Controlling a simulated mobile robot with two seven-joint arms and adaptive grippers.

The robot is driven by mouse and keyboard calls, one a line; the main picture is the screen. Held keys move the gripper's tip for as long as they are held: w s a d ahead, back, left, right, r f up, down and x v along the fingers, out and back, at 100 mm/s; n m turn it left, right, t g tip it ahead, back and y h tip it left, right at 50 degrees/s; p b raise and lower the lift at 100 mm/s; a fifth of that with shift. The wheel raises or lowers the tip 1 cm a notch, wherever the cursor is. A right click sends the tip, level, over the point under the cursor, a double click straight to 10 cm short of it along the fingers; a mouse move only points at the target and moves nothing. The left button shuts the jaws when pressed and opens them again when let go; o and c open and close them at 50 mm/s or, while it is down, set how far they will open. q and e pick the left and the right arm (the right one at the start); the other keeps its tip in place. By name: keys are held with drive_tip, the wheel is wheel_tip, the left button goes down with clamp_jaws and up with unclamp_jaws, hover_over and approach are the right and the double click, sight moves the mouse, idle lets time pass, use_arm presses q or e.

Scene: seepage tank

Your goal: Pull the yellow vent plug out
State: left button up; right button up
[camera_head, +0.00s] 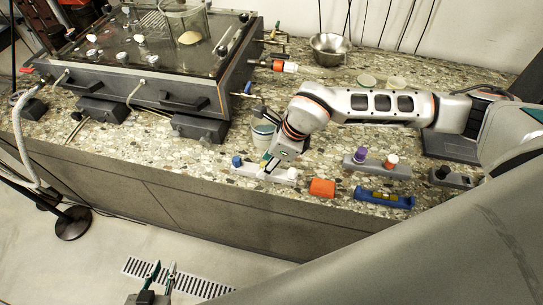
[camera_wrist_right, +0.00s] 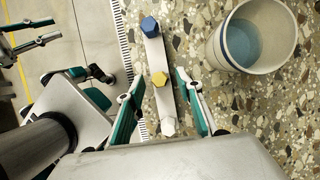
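The yellow vent plug (camera_wrist_right: 158,79) stands in the middle of a pale narrow bar (camera_wrist_right: 153,50), between a blue plug (camera_wrist_right: 149,25) and a white plug (camera_wrist_right: 168,126). My right gripper (camera_wrist_right: 159,75) is open, with one finger on each side of the bar and the yellow plug between the fingertips in the picture. I cannot tell whether the fingers touch it. In the head view my right gripper (camera_head: 267,170) is over the bar (camera_head: 250,170) and largely hides the yellow plug. My left gripper (camera_head: 160,273) is open and empty, low over the floor.
A white cup (camera_wrist_right: 262,38) stands close behind the bar. The tank (camera_head: 150,60) stands at left. The counter's front edge is near.

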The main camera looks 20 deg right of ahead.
drive_tip(key=shift+a+f, duration=0.15)
drive_tip(key=shift+f, duration=0.2)
clamp_jaws()
drive_tip(key=c, duration=0.8)
unclamp_jaws()
drive_tip(key=shift+c, duration=0.2)
clamp_jaws()
drive_tip(key=shift+r, duration=0.3)
